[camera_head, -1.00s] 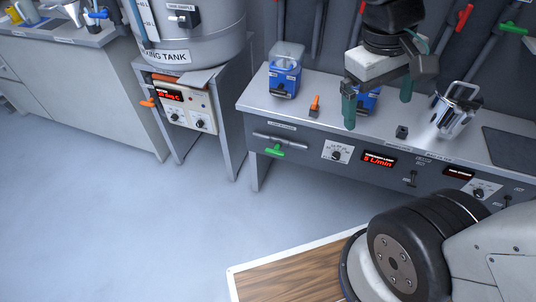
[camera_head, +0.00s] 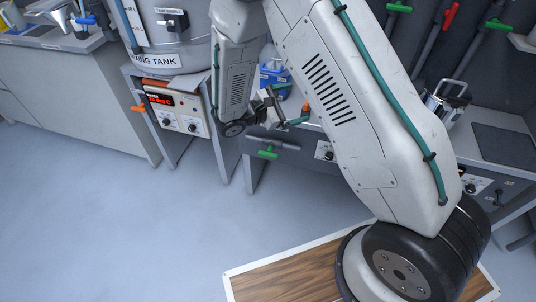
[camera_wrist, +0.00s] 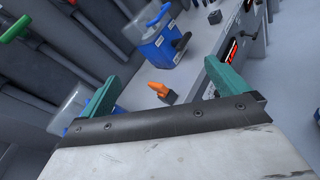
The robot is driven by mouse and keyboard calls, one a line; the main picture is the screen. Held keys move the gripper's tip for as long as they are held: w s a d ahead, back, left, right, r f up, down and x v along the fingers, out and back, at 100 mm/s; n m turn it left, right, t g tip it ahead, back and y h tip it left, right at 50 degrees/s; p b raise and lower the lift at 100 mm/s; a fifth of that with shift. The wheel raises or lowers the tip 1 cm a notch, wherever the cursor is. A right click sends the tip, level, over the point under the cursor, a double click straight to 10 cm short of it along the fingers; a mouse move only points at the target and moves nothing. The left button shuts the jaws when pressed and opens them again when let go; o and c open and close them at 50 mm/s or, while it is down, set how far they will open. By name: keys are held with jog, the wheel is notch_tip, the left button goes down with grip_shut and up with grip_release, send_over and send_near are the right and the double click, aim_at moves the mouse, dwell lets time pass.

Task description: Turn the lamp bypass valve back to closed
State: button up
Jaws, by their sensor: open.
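An orange lever (camera_wrist: 160,91) on a small dark base stands on the bench top, between my fingers but beyond them in the wrist view. In the head view the orange lever (camera_head: 305,112) shows beside my arm. A green T-handle valve (camera_head: 268,153) is on a grey pipe along the bench front. The labels are too small to read, so I cannot tell which is the lamp bypass valve. My gripper (camera_wrist: 162,72) is open and empty, its teal fingers apart. In the head view my arm partly hides it near the lever.
A blue unit with a clear container (camera_wrist: 155,43) stands beyond the lever; another (camera_wrist: 75,118) is beside my left finger. A metal vessel (camera_head: 446,100) stands on the bench at right. The mixing tank (camera_head: 165,40) is at left. Pipes with coloured handles line the wall.

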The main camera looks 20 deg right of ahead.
jog(key=w+a+f+n+t, duration=0.1)
jog(key=a+f+n+t, duration=0.2)
jog(key=f, duration=0.4)
jog(key=w+a+f+n+t, duration=0.2)
jog(key=f+n+t, duration=0.2)
jog(key=f, duration=0.3)
jog(key=n+t+y, duration=0.5)
jog(key=n+y, duration=0.1)
jog(key=n, duration=0.1)
send_near(267, 156)
jog(key=x, duration=1.1)
jog(key=shift+r, duration=0.1)
jog(key=c, duration=1)
